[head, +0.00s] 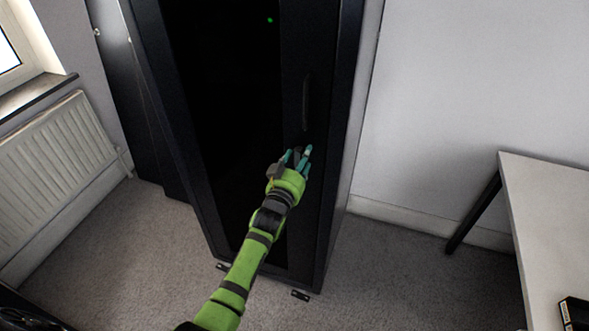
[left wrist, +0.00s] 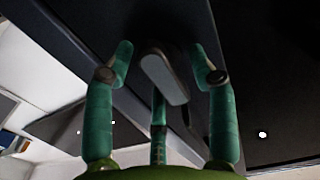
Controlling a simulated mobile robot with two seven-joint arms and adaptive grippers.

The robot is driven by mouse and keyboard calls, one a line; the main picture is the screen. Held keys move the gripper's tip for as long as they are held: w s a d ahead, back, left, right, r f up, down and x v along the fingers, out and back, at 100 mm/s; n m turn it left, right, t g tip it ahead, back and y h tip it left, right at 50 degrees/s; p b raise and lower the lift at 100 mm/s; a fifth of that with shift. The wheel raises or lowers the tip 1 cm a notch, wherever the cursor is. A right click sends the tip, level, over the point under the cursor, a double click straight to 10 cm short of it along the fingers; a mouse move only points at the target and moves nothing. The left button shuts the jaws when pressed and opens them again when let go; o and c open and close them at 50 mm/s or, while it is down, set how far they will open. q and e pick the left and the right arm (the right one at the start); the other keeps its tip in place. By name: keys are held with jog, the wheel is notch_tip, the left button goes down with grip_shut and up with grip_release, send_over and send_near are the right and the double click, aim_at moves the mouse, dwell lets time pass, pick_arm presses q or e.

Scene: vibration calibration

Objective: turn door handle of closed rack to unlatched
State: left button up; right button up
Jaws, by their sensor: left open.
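The closed rack (head: 230,110) is a tall black cabinet with a dark front in the middle of the head view. Its door handle (head: 307,100) is a dark bar that hangs roughly upright on the right side of the door. My left gripper (head: 299,153) is open just below the handle's lower end. In the left wrist view the rounded end of the handle (left wrist: 165,75) shows between the spread fingers of the left gripper (left wrist: 160,50). I cannot tell whether any finger touches it. My right gripper is not in view.
A white table (head: 550,220) with a dark leg stands at the right, with a small black object (head: 574,313) on it. A white radiator (head: 55,165) is under the window at the left. Grey carpet (head: 400,270) is clear between rack and table.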

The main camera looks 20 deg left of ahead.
pick_arm(q)
jog(key=s, duration=1.1)
jog(key=shift+s+a, duration=0.2)
jog(key=shift+s, duration=0.15)
jog(key=s+f+g, duration=0.3)
jog(key=s+f, duration=0.2)
jog(key=f, duration=0.6)
jog(key=s+f+m+g, duration=0.1)
jog(key=s+f+g, duration=0.35)
jog(key=f, duration=0.75)
jog(key=s+f+g, duration=0.2)
jog(key=s+f, duration=0.4)
jog(key=f, duration=0.5)
jog(key=s+a+f+g, duration=0.1)
jog(key=s+f, duration=0.4)
jog(key=s, duration=0.5)
jog(key=s+a+f+g, duration=0.1)
jog(key=s+f+g, duration=0.3)
jog(key=s, duration=0.6)
jog(key=s+a+f+g+b, duration=0.1)
jog(key=s+f+g, duration=0.1)
jog(key=s+f, duration=0.4)
jog(key=s, duration=0.4)
jog(key=shift+s+a+m+y, duration=0.25)
jog(key=shift+a+m+y, duration=0.05)
jog(key=shift+a+m, duration=0.1)
jog(key=shift+g, duration=0.25)
